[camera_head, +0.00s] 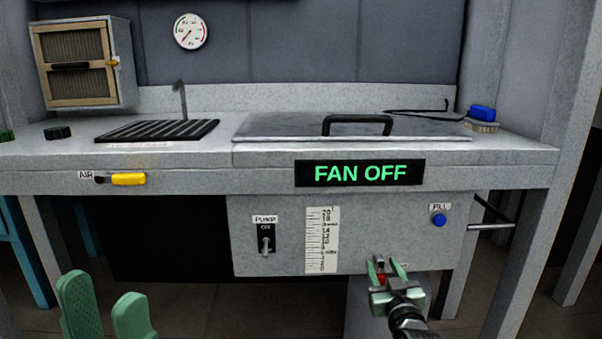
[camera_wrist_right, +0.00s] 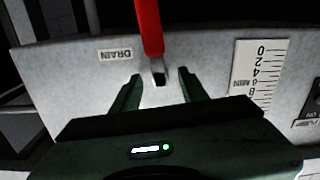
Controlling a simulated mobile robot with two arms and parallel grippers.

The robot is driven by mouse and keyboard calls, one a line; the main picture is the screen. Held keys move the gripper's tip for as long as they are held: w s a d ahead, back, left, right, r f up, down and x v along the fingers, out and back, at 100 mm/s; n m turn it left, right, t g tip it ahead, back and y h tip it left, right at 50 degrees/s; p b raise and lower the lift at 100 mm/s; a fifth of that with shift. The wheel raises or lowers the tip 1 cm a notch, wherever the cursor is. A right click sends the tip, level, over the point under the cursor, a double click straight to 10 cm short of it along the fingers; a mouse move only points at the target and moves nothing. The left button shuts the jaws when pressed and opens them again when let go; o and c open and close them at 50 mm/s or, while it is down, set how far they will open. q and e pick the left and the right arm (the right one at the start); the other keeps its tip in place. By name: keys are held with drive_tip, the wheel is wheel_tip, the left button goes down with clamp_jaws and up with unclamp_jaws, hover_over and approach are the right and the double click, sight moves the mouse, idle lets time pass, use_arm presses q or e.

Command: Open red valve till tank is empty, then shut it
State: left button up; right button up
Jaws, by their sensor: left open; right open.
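The red valve handle (camera_head: 382,279) is at the lower right of the grey tank (camera_head: 285,240), mostly hidden by my right gripper (camera_head: 381,270). In the right wrist view the red handle (camera_wrist_right: 149,25) extends from a metal stem near a DRAIN label (camera_wrist_right: 116,55). My right gripper (camera_wrist_right: 158,75) is open there, one finger on each side of the stem, with gaps visible; I cannot tell whether it touches the handle. My left gripper (camera_head: 103,286) is open and empty at the lower left. The level scale (camera_head: 321,240) on the tank front shows no clear liquid level.
A FAN OFF display (camera_head: 360,173) is on the bench front. A PUMP switch (camera_head: 266,245), a blue FILL button (camera_head: 438,220) and a yellow AIR handle (camera_head: 128,179) are nearby. A metal lid (camera_head: 280,125) with a black handle covers the bench top. A bar juts out right of the tank.

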drive_tip(key=shift+w, duration=0.4)
drive_tip(key=shift+p, duration=0.5)
clamp_jaws()
drive_tip(key=c, duration=0.9)
unclamp_jaws()
drive_tip(key=o, duration=0.9)
drive_tip(key=shift+s, duration=0.1)
